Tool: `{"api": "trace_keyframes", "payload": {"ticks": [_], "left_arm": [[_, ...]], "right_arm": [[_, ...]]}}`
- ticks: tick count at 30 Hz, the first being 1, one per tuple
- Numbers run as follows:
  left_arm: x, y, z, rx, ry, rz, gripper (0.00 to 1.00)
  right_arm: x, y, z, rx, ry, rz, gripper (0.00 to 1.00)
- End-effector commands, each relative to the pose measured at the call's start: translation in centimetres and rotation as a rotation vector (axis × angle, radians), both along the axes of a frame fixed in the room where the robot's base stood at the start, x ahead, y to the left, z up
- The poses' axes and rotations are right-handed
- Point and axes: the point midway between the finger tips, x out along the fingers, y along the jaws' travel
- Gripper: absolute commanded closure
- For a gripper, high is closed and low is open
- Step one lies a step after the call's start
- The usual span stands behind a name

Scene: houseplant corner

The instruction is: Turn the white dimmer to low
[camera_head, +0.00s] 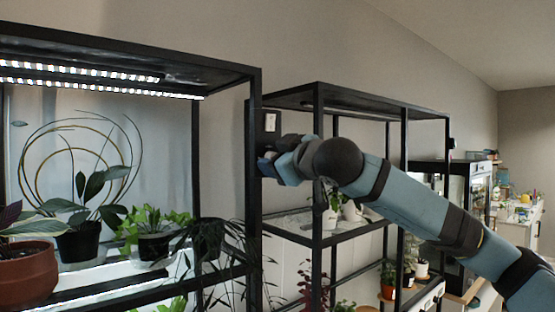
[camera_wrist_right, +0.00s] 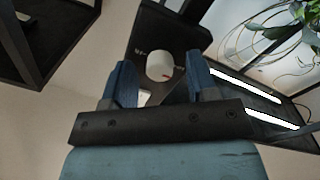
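The white dimmer (camera_wrist_right: 160,66) is a round white knob with a small red mark, on a dark panel (camera_wrist_right: 148,36) in the right wrist view. My right gripper (camera_wrist_right: 159,62) is open, with one blue finger on each side of the knob. I cannot tell whether the fingers touch it. In the head view my right gripper (camera_head: 270,167) is at the dark post between the two shelf units, and it hides the knob. A small white part (camera_head: 270,122) shows on the panel above the gripper. My left gripper is not in view.
A black shelf unit (camera_head: 254,180) with lit lamp strips (camera_head: 100,80) and potted plants stands at the left. A second black shelf unit (camera_head: 317,200) stands behind my right arm.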

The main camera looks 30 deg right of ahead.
Motion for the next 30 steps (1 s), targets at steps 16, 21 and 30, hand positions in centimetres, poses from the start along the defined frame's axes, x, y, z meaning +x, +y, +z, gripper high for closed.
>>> {"api": "trace_keyframes", "payload": {"ticks": [16,21,30], "left_arm": [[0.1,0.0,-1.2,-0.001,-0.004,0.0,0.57],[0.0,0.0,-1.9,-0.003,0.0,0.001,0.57],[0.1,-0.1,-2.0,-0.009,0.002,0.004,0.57]], "right_arm": [[-5.6,-0.2,-0.2,-0.001,-0.004,-0.001,0.47],[-9.5,-0.2,-0.1,-0.001,-0.003,-0.001,0.47],[-13.5,-0.3,0.0,0.0,-0.001,-0.001,0.47]]}}
